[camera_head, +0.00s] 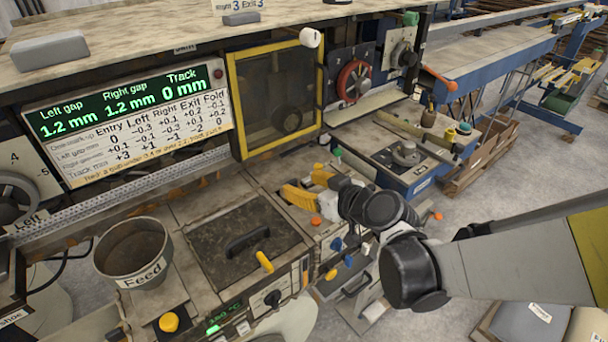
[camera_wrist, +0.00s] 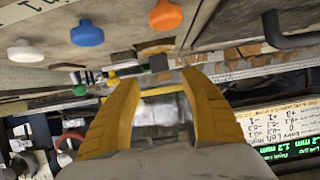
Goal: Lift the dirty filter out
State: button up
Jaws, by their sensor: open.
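My gripper (camera_head: 308,184) has two orange-yellow fingers, spread apart and empty. It hangs over the right end of the machine bench, right of the dark lidded panel. In the wrist view my gripper (camera_wrist: 158,80) also shows open, with nothing between the fingertips. No part is plainly recognisable as the dirty filter. A dark, grimy square panel (camera_head: 225,268) with a black handle (camera_head: 247,241) and a yellow lever (camera_head: 265,262) lies in the bench top, left of my gripper; I cannot tell whether it covers the filter.
A Feed pot (camera_head: 133,252) stands left of the panel. A yellow-framed window (camera_head: 277,98) rises behind. Blue (camera_wrist: 87,33), orange (camera_wrist: 165,15) and white (camera_wrist: 25,50) knobs are near my fingers. A dark bar handle (camera_wrist: 290,40) is at the right. Open floor lies right of the bench.

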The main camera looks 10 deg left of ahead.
aim_at(292, 181)
jog(key=b+x, duration=0.1)
jog(key=x, duration=0.3)
jog(key=shift+s+a+f, duration=0.1)
jog(key=shift+f, duration=0.05)
jog(key=shift+w+a+f, duration=0.1)
jog(key=shift+w+a, duration=0.2)
jog(key=shift+w, duration=0.05)
jog(key=shift+s+d, duration=0.1)
grip_shut()
